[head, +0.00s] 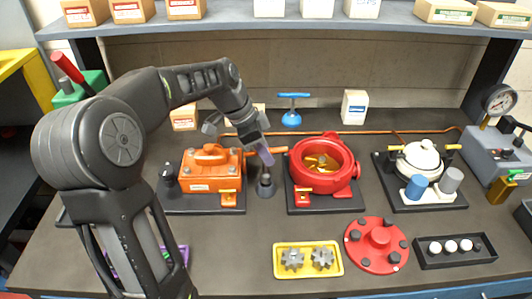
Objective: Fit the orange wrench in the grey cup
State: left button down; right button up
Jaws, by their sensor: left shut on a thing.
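My left gripper (258,137) reaches in between the orange motor (212,172) and the red pump (320,172). It is shut on a slim purple-grey piece (265,154) that points down and slightly right. A small dark grey cup-like holder (266,190) with a dark upper part stands just below the piece; I cannot tell whether they touch. Short orange bars show on both sides of the held piece, and I cannot tell whether either is the orange wrench. A grey cylinder (451,180) stands at the right beside a blue one (416,187). My right gripper is not in view.
A yellow tray (307,272) with two gears, a red flange (379,260) and a black tray (420,261) lie in front. A white motor (418,158) and a gauge unit (500,150) stand right. A shelf (230,26) with boxes spans the back.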

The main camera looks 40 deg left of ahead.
pick_arm(q)
jog(key=shift+f+b, duration=1.7)
jog(key=shift+f, duration=0.2)
jog(key=c, duration=1.3)
grip_release()
jog(key=shift+r+p, duration=1.9)
jog(key=shift+r, duration=1.15)
jog(key=shift+a+r, duration=0.1)
jog(key=shift+r, duration=0.15)
notch_tip(320, 180, up, 7)
jog(key=b, duration=0.1)
send_over(266, 173)
jog(key=s+a, duration=0.2)
jog(key=a, duration=0.1)
jog(key=shift+w+d+f, duration=0.15)
jog(key=shift+d+f, duration=0.05)
